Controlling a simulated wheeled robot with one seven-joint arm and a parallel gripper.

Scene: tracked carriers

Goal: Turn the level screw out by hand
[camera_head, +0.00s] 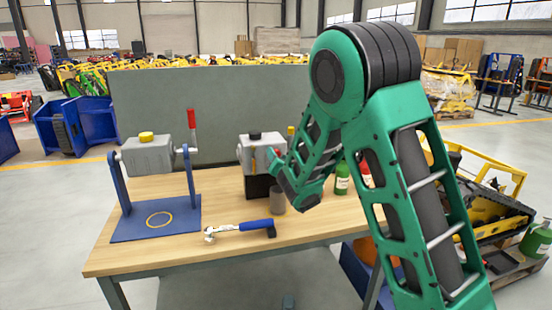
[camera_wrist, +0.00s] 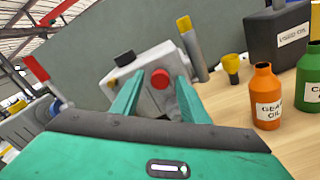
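A grey gearbox housing (camera_head: 262,146) with a black cap stands on a black base at the table's middle. In the wrist view the housing (camera_wrist: 146,98) is tilted in the picture, and a round red screw head (camera_wrist: 160,79) shows on its face. My gripper (camera_head: 276,160) is at the housing's right side in the head view, hiding part of that face. In the wrist view my gripper's (camera_wrist: 157,88) two green fingers stand apart, with the red head showing between their tips. I cannot tell whether they touch it.
A second grey housing (camera_head: 148,157) with a red-handled crank sits on a blue stand at left. A blue-handled tool (camera_head: 240,230) and a grey cup (camera_head: 277,199) are on the table. An orange bottle (camera_wrist: 266,97), green bottle (camera_wrist: 308,82) and dark canister (camera_wrist: 277,38) stand at right.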

